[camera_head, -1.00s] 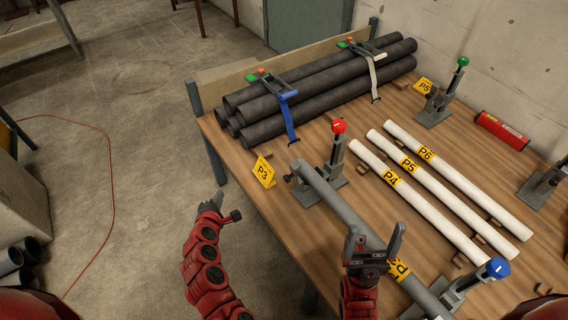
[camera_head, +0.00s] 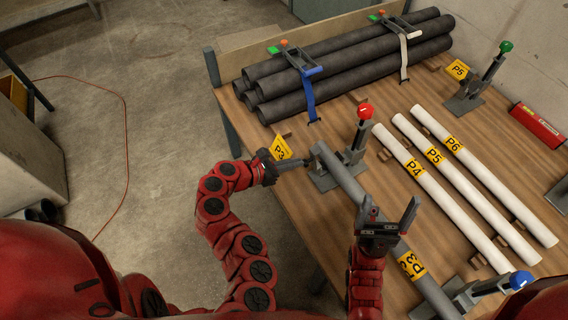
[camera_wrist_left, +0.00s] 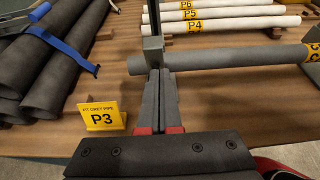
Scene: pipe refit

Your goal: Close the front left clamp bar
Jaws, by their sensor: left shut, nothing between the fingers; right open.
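The front left clamp (camera_head: 338,170) stands at the table's front edge. Its bar with the red knob (camera_head: 366,111) points up, off the grey pipe (camera_head: 345,178). The near-left end of that pipe rests at the clamp; its yellow P3 label (camera_head: 411,265) is further right. My left gripper (camera_head: 304,163) is shut and empty, its tips just left of the clamp and pipe end. In the left wrist view the shut fingers (camera_wrist_left: 160,78) point at the clamp, close to the pipe end (camera_wrist_left: 135,64); contact is unclear. My right gripper (camera_head: 390,208) is open above the pipe's middle.
A yellow P3 sign (camera_head: 280,147) stands beside my left gripper. White pipes (camera_head: 430,180) lie to the right. A clamp with a blue knob (camera_head: 521,281) is at lower right, a green-knobbed one (camera_head: 505,47) at back. Strapped dark pipes (camera_head: 350,70) fill the back left.

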